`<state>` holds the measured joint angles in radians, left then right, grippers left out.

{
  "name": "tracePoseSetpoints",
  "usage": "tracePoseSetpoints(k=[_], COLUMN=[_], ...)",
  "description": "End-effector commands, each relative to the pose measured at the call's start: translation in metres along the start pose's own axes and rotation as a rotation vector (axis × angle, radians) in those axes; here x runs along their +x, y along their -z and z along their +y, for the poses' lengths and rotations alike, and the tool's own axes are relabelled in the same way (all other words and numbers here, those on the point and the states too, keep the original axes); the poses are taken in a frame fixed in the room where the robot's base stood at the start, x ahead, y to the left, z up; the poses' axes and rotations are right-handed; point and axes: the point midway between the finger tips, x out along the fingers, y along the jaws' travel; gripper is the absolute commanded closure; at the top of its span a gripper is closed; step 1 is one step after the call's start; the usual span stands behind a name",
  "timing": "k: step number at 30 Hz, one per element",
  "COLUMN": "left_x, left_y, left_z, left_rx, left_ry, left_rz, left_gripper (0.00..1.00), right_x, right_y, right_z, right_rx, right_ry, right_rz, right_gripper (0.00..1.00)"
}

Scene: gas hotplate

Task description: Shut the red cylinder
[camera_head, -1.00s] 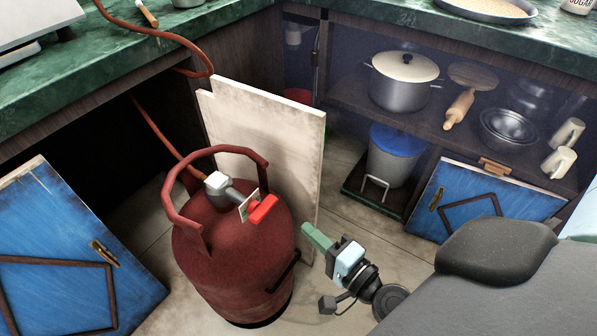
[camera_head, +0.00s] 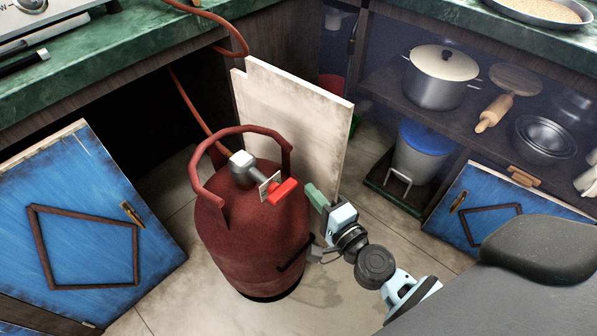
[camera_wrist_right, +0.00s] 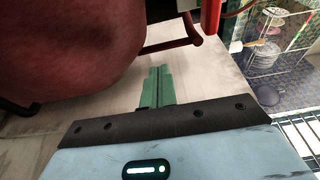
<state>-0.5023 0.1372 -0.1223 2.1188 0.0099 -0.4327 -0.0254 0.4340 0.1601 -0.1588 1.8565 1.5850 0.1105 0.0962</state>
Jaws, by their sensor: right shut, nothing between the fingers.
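The red gas cylinder (camera_head: 250,235) stands upright on the floor in the middle of the head view, with a red ring-shaped guard around its top. A grey regulator (camera_head: 243,168) sits on its valve, with an orange hose attached. A bright red handle (camera_head: 282,191) with a pale tag sticks out to the right of the regulator. My right gripper (camera_head: 316,197) is shut and empty, just right of the red handle and apart from it. In the right wrist view the green fingers (camera_wrist_right: 158,86) are together, with the cylinder's red body (camera_wrist_right: 70,45) at upper left. My left gripper is not in view.
A pale board (camera_head: 290,120) leans upright behind the cylinder. A blue cabinet door (camera_head: 85,225) stands open at left. A bin with a blue lid (camera_head: 420,150) stands at the right, below a shelf with a pot (camera_head: 440,78). Some tiled floor is bare around the cylinder.

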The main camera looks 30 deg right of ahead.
Motion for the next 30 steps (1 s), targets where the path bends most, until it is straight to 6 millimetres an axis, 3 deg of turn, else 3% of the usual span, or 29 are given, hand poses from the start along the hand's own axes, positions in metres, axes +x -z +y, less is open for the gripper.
tracePoseSetpoints(k=[6, 12, 30], left_x=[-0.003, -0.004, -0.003], left_y=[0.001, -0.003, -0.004], left_z=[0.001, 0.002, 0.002], left_rx=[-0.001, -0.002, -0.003], left_ry=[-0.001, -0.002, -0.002], left_rz=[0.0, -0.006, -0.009], left_gripper=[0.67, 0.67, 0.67], right_x=[0.039, 0.06, 0.067], right_y=[0.0, -0.001, -0.002], right_z=[-0.001, 0.0, 0.0], right_rx=[0.001, 0.0, 0.0], right_ry=[0.002, 0.0, -0.001], right_rz=[0.0, -0.001, -0.001], right_gripper=[1.0, 1.0, 1.0])
